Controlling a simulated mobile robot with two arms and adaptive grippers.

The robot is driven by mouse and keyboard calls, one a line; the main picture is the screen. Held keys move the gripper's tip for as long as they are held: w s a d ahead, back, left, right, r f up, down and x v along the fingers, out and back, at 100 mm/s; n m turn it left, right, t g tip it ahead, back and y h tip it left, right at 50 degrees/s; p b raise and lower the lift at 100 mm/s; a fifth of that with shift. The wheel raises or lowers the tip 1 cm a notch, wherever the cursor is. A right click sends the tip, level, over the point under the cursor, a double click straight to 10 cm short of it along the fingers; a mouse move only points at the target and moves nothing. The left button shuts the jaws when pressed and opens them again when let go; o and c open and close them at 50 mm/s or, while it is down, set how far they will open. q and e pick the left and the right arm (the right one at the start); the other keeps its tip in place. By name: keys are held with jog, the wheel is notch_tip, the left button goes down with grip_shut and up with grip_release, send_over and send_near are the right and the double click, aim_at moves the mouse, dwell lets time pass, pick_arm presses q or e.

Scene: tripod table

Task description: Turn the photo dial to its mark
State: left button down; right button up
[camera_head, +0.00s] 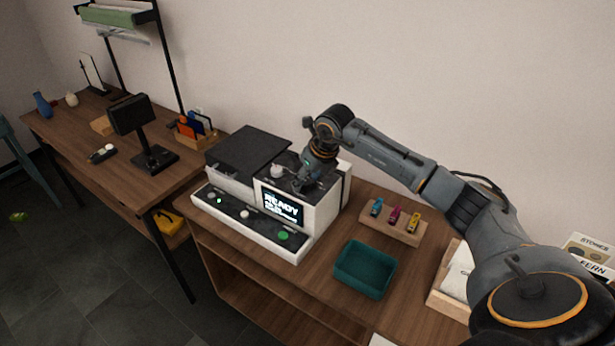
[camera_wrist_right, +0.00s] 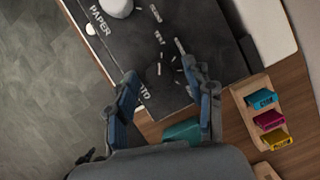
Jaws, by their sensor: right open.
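The printer (camera_head: 232,218) stands on the wooden desk, its screen (camera_head: 283,208) lit with "READY". My right gripper (camera_head: 305,180) points down over the printer's dark top panel, at its right part. In the right wrist view the gripper (camera_wrist_right: 160,70) is open, one finger on each side of the panel area beside the partly covered "PHOTO" lettering (camera_wrist_right: 143,91). A dark, dim shape with white tick marks, apparently the photo dial (camera_wrist_right: 160,71), lies between the fingertips; its pointer and any contact cannot be made out. A white knob (camera_wrist_right: 118,7) sits by the "PAPER" lettering.
A wooden rack (camera_head: 395,228) with cyan, magenta and yellow cartridges stands right of the printer. A teal tray (camera_head: 364,270) lies in front of it. A card reader on a stand (camera_head: 152,157) and a pen holder (camera_head: 196,131) are on the left table.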

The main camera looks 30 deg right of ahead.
jog(key=shift+c, duration=0.4)
grip_shut()
jog(key=m+h+b, duration=0.1)
jog(key=m, duration=0.2)
jog(key=shift+a+m+b, duration=0.15)
jog(key=shift+m+b, duration=0.15)
jog(key=shift+m, duration=0.1)
jog(key=shift+w+m+g+h+b, duration=0.15)
jog(key=shift+m+h+b, duration=0.3)
jog(key=shift+m, duration=0.55)
jog(key=shift+s+m+g+h+b, duration=0.15)
jog(key=shift+m+h+b, duration=0.3)
jog(key=shift+m, duration=0.55)
jog(key=shift+w, duration=0.1)
jog(key=shift+o, duration=0.4)
grip_release()
